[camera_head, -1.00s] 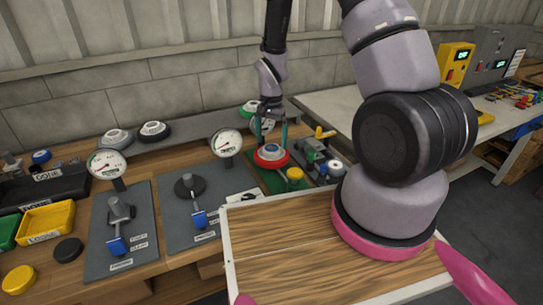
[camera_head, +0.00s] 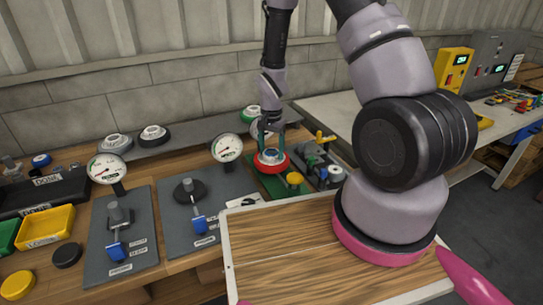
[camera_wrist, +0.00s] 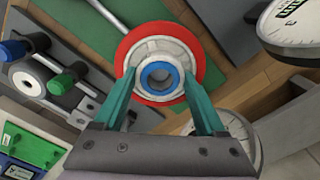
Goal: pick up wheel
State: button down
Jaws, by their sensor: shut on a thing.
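The wheel (camera_head: 270,169) has a red rim, a pale grey hub and a blue ring at its centre. It lies flat at or just above a green mat (camera_head: 262,183) on the wooden bench; I cannot tell if it touches. My gripper (camera_head: 271,141) points down over it. In the wrist view the wheel (camera_wrist: 196,45) faces the camera, and the two teal fingers of my gripper (camera_wrist: 160,76) press against opposite sides of its hub. The wheel's underside is hidden.
A dial gauge (camera_head: 226,147) stands just left of the wheel. A yellow-topped part (camera_head: 294,179) and a grey fixture (camera_head: 316,160) are close on its right. A wood-topped surface (camera_head: 290,245) lies in front.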

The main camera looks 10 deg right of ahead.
notch_tip(320, 180, up, 18)
dwell(0.6)
jog(key=shift+r, duration=2)
